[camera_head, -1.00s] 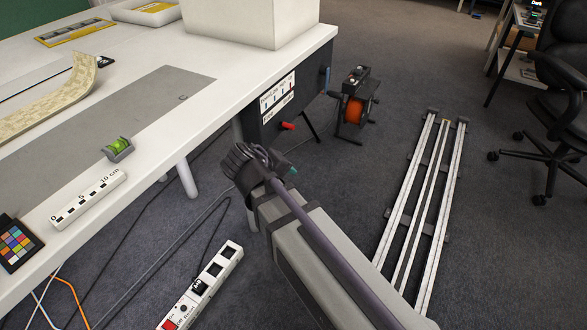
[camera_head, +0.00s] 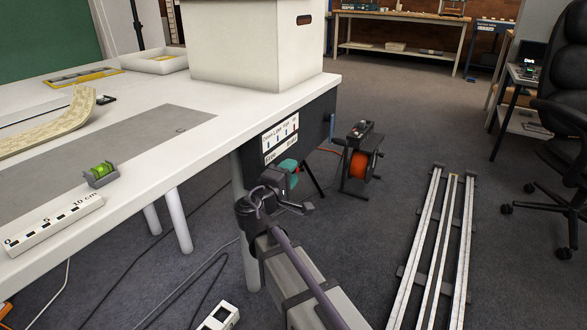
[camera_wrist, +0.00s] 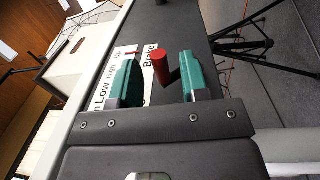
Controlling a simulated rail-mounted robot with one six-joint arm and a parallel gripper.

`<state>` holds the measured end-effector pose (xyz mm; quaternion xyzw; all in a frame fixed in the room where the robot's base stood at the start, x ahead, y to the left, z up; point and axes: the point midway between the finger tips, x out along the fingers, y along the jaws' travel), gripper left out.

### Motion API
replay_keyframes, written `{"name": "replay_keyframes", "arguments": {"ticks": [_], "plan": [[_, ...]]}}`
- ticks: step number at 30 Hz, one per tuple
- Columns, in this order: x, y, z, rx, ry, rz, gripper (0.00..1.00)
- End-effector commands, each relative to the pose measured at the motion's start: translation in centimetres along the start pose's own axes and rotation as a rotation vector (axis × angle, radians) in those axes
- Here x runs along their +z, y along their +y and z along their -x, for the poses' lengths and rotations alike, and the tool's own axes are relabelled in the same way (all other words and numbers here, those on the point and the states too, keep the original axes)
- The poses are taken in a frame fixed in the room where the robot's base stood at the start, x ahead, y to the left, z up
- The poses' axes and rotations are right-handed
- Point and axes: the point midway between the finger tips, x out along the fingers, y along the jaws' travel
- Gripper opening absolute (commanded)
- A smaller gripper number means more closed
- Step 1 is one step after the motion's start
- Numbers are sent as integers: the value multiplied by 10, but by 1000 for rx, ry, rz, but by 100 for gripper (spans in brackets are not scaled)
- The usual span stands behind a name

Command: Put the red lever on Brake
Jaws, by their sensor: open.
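The red lever (camera_wrist: 160,68) shows in the wrist view as a red cylindrical knob on a dark stem, beside the "Brake" label (camera_wrist: 150,57). My gripper (camera_wrist: 158,80) is open, with one green finger on each side of the lever. The knob is nearer the middle than either finger, and I see no clear contact. The left finger covers part of the label plate. In the head view my gripper (camera_head: 288,168) is in front of the dark control box (camera_head: 312,125) under the table edge, and the lever is hidden there. The "Free" and "Brake" label plate (camera_head: 281,149) shows above it.
The white table (camera_head: 150,150) overhangs beside the box, with a large white archival box (camera_head: 245,45) on its corner. A tripod leg (camera_wrist: 245,62) stands close to the control box. An orange cable reel (camera_head: 358,164) and white rails (camera_head: 432,250) are on the floor at right.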

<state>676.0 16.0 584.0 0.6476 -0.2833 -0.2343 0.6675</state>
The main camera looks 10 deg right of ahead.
Motion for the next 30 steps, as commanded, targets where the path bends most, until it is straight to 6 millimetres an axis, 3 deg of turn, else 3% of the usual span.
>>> {"name": "replay_keyframes", "arguments": {"ticks": [4,12,25,30], "plan": [[0,0,-18,0,-1,0,41],[0,0,-21,0,0,0,41],[0,0,-21,-1,0,-1,0],[0,0,-21,-2,0,-1,0]]}}
